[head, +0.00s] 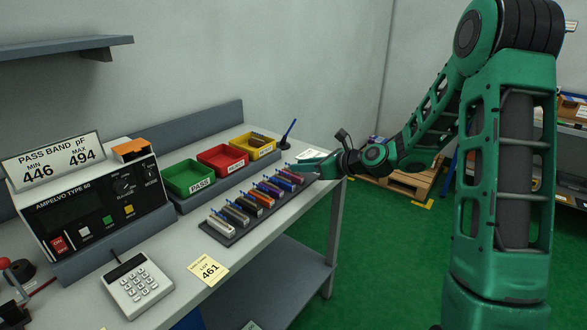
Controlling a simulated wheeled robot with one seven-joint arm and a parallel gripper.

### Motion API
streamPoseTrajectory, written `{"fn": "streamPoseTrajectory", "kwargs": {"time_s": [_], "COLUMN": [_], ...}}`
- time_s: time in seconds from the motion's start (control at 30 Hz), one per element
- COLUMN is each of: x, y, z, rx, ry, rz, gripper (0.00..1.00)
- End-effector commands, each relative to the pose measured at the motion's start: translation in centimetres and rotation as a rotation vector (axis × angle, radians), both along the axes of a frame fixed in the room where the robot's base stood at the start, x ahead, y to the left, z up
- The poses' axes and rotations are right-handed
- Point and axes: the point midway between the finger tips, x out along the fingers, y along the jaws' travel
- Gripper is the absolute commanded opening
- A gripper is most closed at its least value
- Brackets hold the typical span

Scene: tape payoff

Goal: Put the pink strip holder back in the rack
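My gripper (299,167) is low over the far end of the rack, close to the last holders. I cannot pick out a clearly pink holder; small purplish parts show beside the fingers. The fingers are too small and overlapped to tell whether they are open or hold anything.
Green (188,178), red (222,159) and yellow (253,145) bins stand behind the rack. A meter (95,213) and a keypad (137,286) are at left, with a yellow lot card (209,269) at the front edge. A blue pen (288,131) stands upright behind.

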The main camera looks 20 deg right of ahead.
Motion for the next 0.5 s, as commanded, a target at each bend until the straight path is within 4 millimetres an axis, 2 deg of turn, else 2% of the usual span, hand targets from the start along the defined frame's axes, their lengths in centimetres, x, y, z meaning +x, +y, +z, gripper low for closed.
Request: {"fn": "streamPoseTrajectory", "kwargs": {"time_s": [0.2,0.5], "x": [-3.2,-5.4], "y": [-2.5,-4.0], "z": [1.7,2.7], "rx": [0.0,0.001], "ry": [0.0,0.001], "rz": [-0.003,0.0], "gripper": [0.22,0.22]}}
